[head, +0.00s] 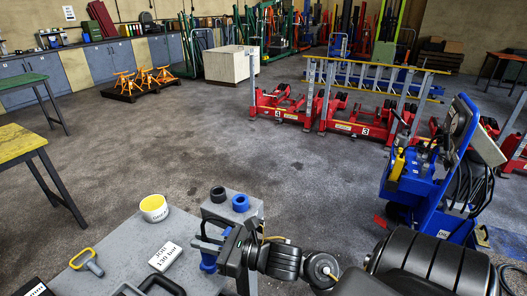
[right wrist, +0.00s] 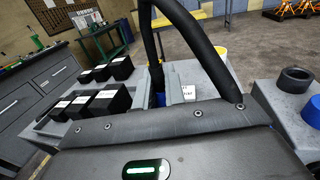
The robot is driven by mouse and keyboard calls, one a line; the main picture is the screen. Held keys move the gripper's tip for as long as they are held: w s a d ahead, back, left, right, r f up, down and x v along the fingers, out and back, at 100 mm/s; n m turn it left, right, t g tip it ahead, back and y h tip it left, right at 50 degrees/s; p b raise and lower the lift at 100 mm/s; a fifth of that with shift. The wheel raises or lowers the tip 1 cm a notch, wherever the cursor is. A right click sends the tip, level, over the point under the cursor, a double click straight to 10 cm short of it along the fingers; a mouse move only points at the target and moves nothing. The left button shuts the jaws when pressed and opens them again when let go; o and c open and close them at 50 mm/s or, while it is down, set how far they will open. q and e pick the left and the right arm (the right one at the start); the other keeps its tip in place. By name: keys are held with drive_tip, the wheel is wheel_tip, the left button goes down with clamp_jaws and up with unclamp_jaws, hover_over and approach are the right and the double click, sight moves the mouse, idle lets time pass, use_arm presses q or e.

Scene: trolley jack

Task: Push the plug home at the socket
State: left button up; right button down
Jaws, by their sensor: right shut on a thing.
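My right gripper (head: 207,241) reaches in from the right over the grey bench. It is shut on a blue piece (head: 208,262), which I take to be the plug; it hangs below the fingers. In the right wrist view the blue piece (right wrist: 160,99) shows only partly between the fingertips. A grey block (head: 232,213) beside the gripper carries a black ring (head: 218,194) and a blue ring (head: 240,202), which look like sockets. The rings also show at the right of the wrist view. The held piece is apart from both rings. I cannot make out my left gripper.
A yellow-topped white tub (head: 153,207), a card reading 130 bar (head: 164,256) and a yellow-handled tool (head: 86,261) are on the bench. Several black labelled blocks (right wrist: 107,102) stand in the wrist view. A blue trolley (head: 432,185) stands right; red jacks (head: 345,116) are behind.

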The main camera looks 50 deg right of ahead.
drive_tip(key=shift+w+d+r, duration=0.1)
drive_tip(key=shift+w+r, duration=0.15)
drive_tip(key=shift+r, duration=0.05)
drive_tip(key=w+d+r+m+t+h+p, duration=0.1)
drive_tip(key=w+d+p, duration=0.4)
drive_tip(key=d, duration=0.6)
drive_tip(key=w+d+r+m+t+h+p, duration=0.1)
drive_tip(key=w+d+r+m+h+p, duration=0.2)
drive_tip(key=w+d, duration=0.6)
drive_tip(key=d+r+h+p, duration=0.2)
drive_tip(key=d+h, duration=0.1)
drive_tip(key=shift+w+d+r+m+p, duration=0.2)
drive_tip(key=shift+m+p, duration=0.1)
drive_tip(key=shift+p, duration=0.05)
drive_tip(key=shift+f, duration=0.1)
drive_tip(key=shift+f+b, duration=2.55)
drive_tip(key=shift+f, duration=0.25)
drive_tip(key=shift+f+b, duration=2)
drive_tip(key=shift+f, duration=0.15)
